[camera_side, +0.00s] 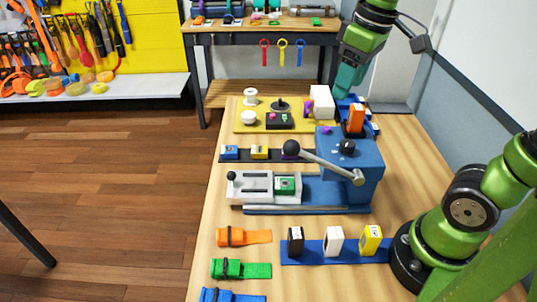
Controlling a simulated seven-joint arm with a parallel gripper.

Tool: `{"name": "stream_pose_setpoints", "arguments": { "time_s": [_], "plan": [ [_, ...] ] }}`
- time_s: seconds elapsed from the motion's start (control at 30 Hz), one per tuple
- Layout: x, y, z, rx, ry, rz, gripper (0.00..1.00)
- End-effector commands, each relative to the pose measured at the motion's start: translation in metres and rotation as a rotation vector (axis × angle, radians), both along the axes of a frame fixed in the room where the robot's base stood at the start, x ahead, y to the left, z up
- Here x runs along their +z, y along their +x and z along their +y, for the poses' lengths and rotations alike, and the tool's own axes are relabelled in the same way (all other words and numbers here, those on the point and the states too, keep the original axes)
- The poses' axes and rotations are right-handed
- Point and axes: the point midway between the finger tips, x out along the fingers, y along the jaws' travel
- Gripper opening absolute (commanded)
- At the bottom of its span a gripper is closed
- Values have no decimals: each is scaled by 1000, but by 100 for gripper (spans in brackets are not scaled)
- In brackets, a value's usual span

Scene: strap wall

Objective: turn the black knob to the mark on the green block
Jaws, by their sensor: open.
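A black knob (347,147) sits on top of the blue machine housing (362,178) in the middle of the table. A green block (285,186) lies on the pale slide bed (255,187) left of that housing. A mark on it is too small to make out. A smaller black ball knob (231,176) stands at the slide's left end. My gripper (345,92) hangs above the back of the table, behind and above the housing, apart from the knob. Its fingers are hard to make out; it is open and nothing shows in it.
A lever with a black ball (291,147) slants across the housing's front. A yellow board (245,125) with spools and an orange block (356,118) stand behind. Coloured straps (240,269) and a blue strip (315,252) with three small blocks lie in front.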

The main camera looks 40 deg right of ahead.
Motion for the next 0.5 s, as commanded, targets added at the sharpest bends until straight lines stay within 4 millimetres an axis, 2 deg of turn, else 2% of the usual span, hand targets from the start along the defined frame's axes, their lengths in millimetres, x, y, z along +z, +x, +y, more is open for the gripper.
{"name": "stream_pose_setpoints", "arguments": {
  "time_s": [0.1, 0.23, 0.37, 0.5],
  "plan": [
    [20, -1, -9, 148, -52, 107, 61],
    [34, -12, -11, 258, -62, 163, 61],
    [32, -18, -8, 313, -52, 189, 61],
    [18, -18, -8, 323, -53, 190, 61]
  ]
}}
